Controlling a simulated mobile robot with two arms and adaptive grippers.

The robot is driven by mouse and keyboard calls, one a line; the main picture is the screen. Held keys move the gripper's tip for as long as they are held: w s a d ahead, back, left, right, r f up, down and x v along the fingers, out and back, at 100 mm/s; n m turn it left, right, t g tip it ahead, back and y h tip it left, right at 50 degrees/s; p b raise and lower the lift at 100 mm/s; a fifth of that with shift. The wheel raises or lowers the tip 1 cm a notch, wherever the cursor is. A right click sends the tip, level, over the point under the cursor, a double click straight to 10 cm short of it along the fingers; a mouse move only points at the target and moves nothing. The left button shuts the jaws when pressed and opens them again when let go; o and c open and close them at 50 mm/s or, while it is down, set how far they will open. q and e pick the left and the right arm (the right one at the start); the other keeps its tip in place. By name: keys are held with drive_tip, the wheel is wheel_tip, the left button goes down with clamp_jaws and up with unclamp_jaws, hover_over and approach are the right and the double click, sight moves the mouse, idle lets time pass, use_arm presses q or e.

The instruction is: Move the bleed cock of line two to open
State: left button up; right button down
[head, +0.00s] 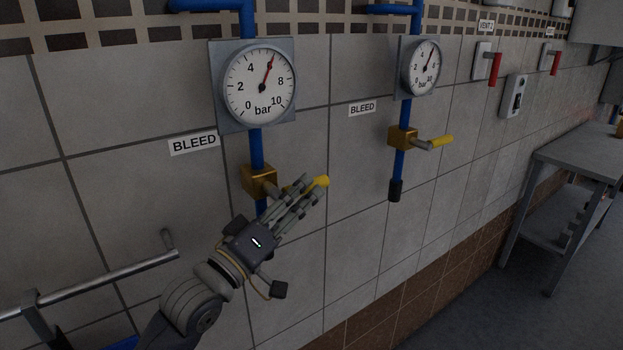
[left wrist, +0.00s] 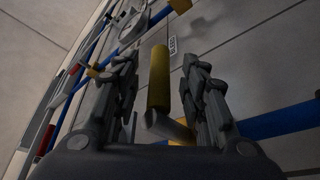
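Two blue lines with brass bleed cocks run down the tiled wall. The nearer cock (head: 259,181) has a yellow-tipped handle (head: 321,182) pointing right, out from its pipe. My left gripper (head: 307,190) is at this handle. In the left wrist view, the yellow grip (left wrist: 159,78) lies between the two spread fingers, with gaps visible on both sides. The farther cock (head: 403,138) has its yellow handle (head: 441,142) pointing right, with nothing near it. No line numbers are legible, so I cannot tell which is line two. My right gripper is not in view.
Pressure gauges (head: 260,83) (head: 424,68) above both cocks read about 6 bar. BLEED labels (head: 194,144) (head: 362,108) sit beside them. Red levers (head: 494,70) are farther right. A metal rail (head: 110,278) is at lower left, and a grey table (head: 583,150) stands at right.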

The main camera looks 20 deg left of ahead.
sight(311, 186)
use_arm(q)
drive_tip(key=shift+p+x, duration=0.35)
drive_tip(key=shift+x, duration=1.55)
clamp_jaws()
